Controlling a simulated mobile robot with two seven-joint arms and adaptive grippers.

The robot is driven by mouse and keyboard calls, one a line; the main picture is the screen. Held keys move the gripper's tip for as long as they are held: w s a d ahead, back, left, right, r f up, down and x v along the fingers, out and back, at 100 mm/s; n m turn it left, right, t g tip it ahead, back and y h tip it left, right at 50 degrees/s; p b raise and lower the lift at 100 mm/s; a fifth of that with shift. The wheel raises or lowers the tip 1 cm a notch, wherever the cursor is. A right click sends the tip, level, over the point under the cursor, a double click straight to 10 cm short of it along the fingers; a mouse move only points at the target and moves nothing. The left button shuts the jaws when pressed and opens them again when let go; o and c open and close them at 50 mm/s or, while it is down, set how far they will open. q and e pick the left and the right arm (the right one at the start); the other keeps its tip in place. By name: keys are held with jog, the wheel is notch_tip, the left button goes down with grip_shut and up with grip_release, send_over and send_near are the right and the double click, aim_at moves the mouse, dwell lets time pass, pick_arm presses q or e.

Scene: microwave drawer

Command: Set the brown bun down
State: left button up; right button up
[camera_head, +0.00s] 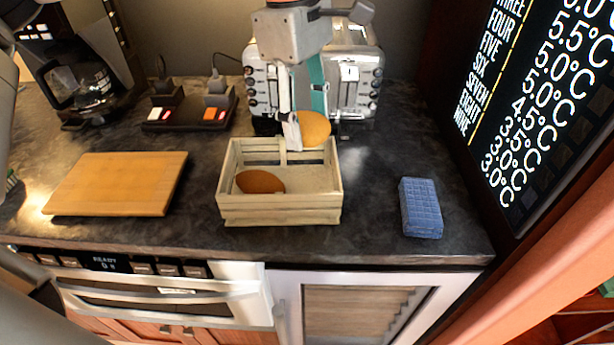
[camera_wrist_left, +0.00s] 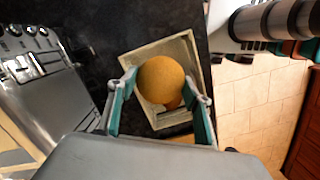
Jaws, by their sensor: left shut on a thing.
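My left gripper (camera_head: 309,132) is shut on the brown bun (camera_head: 315,127), a rounded golden-brown bun. It holds the bun above the back right part of a pale wooden crate (camera_head: 280,216). In the left wrist view the bun (camera_wrist_left: 161,78) sits between the two teal-lined fingers, with the crate (camera_wrist_left: 185,45) beneath it. A darker, oval bun (camera_head: 260,181) lies inside the crate at its front left. In the left wrist view it is mostly hidden behind the held bun. My right gripper is not in view.
A metal toaster (camera_head: 352,75) stands behind the crate. A wooden board (camera_head: 118,183) lies to the left and a blue sponge-like block (camera_head: 420,207) to the right. The dark counter (camera_head: 372,180) is clear between crate and blue block.

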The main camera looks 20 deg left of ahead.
aim_at(309, 189)
pick_arm(q)
notch_tip(309, 189, down, 12)
jog(key=shift+b, duration=0.6)
jog(key=shift+f, duration=0.2)
jog(key=o, duration=0.8)
jog(key=shift+r, duration=0.15)
jog(key=r, duration=0.4)
jog(key=a+r+p, duration=0.1)
jog(key=r, duration=0.7)
jog(key=shift+w+a, duration=0.1)
jog(key=shift+a, duration=0.05)
